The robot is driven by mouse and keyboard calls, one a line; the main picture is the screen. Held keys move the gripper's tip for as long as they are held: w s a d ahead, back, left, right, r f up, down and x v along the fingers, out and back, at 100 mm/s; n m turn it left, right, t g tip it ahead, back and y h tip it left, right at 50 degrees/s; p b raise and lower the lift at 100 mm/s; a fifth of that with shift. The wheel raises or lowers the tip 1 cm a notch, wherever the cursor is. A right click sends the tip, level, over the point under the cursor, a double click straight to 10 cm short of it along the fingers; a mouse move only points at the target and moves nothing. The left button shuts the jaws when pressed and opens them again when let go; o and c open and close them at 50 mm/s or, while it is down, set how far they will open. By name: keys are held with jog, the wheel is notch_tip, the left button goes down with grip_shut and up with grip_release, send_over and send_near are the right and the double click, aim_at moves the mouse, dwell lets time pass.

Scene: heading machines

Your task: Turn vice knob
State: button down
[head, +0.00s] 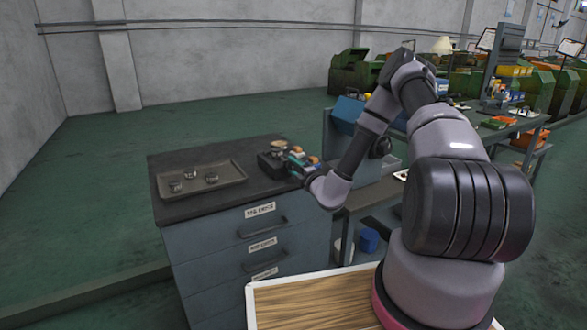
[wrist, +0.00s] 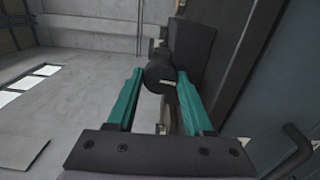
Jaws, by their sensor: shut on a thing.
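The vice (head: 268,163) is a dark block on the black top of the grey drawer cabinet, near its right edge. A round tan-grey piece (head: 278,146) sits above it. In the wrist view the vice body (wrist: 193,47) is a dark block, and the round black vice knob (wrist: 157,72) lies between the teal fingertips. My gripper (wrist: 161,76) is shut on the knob, one finger on each side. In the head view my gripper (head: 299,160) reaches the vice from the right, and the knob itself is hidden there.
A brown tray (head: 215,193) with 3 small metal parts lies on the cabinet top (head: 165,214), left of the vice. A workbench (head: 375,190) with a blue bin stands right of the cabinet. Green machines (head: 355,75) stand at the back right. The floor at left is clear.

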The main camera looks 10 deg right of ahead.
jog(key=shift+f, duration=0.1)
jog(key=shift+c, duration=1.4)
grip_release()
jog(key=shift+s, duration=0.1)
jog(key=v, duration=1)
jog(key=shift+s+d, duration=0.15)
jog(key=shift+s, duration=0.2)
